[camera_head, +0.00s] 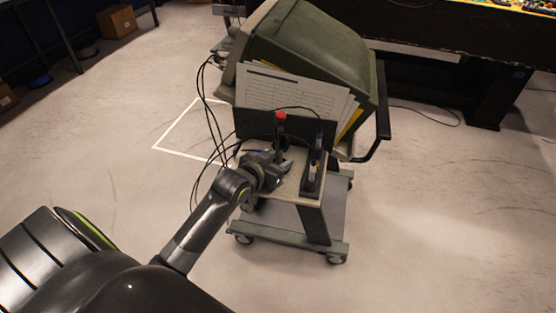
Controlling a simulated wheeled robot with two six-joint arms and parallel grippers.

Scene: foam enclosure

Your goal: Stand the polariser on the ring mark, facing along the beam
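A dark upright post with a red top (281,117) shows at the trolley's near shelf. I cannot tell whether it is the polariser. My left gripper (282,164) is low over the shelf, right at the foot of this post and partly in front of it. I cannot tell whether its fingers are open or closed on the post. No ring mark can be made out; the gripper and wrist hide part of the shelf. My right gripper is not in view.
The small wheeled trolley (290,238) carries a large green-grey hood (315,40) and a dark file holder with papers (290,92). A black holder with pens (312,178) stands right of the gripper. Black cables (205,110) hang at the left. Floor around is mostly clear.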

